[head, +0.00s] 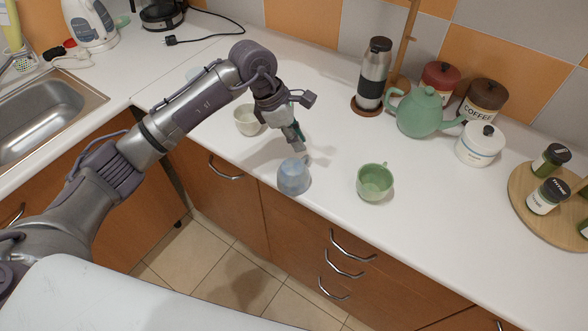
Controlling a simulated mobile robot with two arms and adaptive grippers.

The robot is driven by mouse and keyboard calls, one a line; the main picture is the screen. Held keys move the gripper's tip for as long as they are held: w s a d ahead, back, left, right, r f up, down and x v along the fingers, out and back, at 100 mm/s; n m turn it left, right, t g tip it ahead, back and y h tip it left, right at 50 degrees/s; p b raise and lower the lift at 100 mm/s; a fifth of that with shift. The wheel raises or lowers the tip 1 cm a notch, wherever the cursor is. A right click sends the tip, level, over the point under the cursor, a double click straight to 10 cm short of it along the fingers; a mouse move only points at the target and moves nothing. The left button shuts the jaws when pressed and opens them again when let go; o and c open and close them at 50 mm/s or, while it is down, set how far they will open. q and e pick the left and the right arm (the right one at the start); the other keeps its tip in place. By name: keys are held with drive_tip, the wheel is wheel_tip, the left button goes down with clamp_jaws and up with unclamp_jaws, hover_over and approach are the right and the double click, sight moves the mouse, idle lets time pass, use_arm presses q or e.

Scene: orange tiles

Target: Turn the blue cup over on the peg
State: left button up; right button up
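The blue cup (294,178) is pale and mottled. It appears mouth down, with its narrower end up, near the front edge of the white counter. My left gripper (303,152) points down just behind the cup's top; I cannot tell whether it touches the cup or how far its fingers are apart. A wooden stand with short side pegs (405,40) is at the back by the tiled wall and bears no cup in view. My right gripper is not in view.
A green cup (375,183) stands right of the blue cup, and a whitish cup (246,122) stands left. A steel tumbler (374,72), green teapot (424,112), canisters (481,144) and a round wooden tray (520,207) fill the right. The counter between the cups and tumbler is clear.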

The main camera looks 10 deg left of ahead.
sight(306, 162)
use_arm(q)
drive_tip(key=shift+d+f+p, duration=0.3)
drive_tip(key=shift+f+p, duration=0.15)
drive_tip(key=shift+p, duration=0.05)
drive_tip(key=p+x, duration=0.1)
drive_tip(key=x, duration=0.2)
drive_tip(key=shift+w+d+f, duration=0.1)
drive_tip(key=shift+d+f, duration=0.1)
drive_tip(key=shift+f, duration=0.3)
clamp_jaws()
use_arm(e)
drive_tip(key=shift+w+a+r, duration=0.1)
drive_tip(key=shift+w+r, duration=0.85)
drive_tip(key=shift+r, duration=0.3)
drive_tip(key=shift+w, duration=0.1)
